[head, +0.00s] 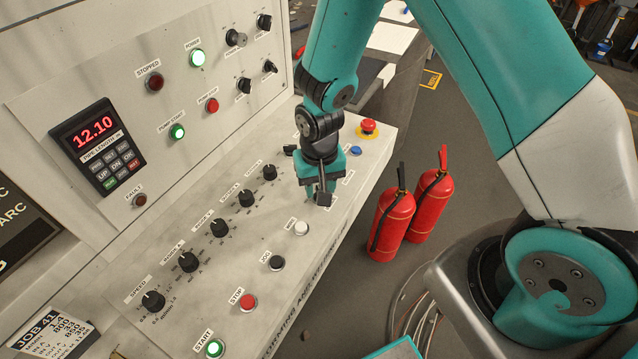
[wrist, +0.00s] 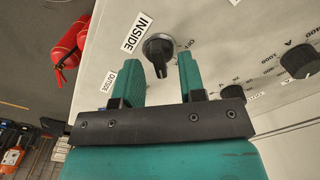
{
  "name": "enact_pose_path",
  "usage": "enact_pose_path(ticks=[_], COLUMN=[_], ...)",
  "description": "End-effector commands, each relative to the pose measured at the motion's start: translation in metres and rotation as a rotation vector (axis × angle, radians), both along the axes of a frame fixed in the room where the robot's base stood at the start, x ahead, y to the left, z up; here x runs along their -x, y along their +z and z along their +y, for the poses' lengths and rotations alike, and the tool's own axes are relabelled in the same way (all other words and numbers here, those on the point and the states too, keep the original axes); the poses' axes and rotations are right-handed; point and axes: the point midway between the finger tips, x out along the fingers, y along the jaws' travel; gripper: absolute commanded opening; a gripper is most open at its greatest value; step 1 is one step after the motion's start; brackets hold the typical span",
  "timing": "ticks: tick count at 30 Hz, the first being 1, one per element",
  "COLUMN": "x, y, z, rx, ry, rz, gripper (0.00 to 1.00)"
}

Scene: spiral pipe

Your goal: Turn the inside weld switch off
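The inside weld switch is a black rotary knob (wrist: 158,50) beside the "INSIDE" label (wrist: 138,32) in the wrist view. My gripper (wrist: 160,62) is open, with one teal finger on each side of the knob's lower part as seen there. I see a gap between the knob and each finger; I cannot tell how deep the fingers reach. A second label (wrist: 108,82), partly covered by the left finger, reads "OUTSIDE". In the head view my gripper (head: 322,195) is low over the sloped console, and it hides the inside switch.
A row of black dials (head: 219,228) runs left of my gripper on the console (head: 330,240). A white button (head: 301,228) is close to the gripper. A red emergency stop (head: 368,126) is behind it. Two fire extinguishers (head: 392,222) stand on the floor to the right.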

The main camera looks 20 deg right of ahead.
Motion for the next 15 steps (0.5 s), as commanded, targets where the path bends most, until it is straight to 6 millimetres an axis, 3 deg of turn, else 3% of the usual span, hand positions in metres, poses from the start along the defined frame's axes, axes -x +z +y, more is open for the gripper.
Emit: enact_pose_path(ticks=[10, 15], x=[-0.0001, 0.0000], y=[-0.0048, -0.0046], z=[0.0001, 0.0001], rx=[0.000, 0.000], ry=[0.000, 0.000], rz=[-0.001, 0.000], gripper=[0.37, 0.00])
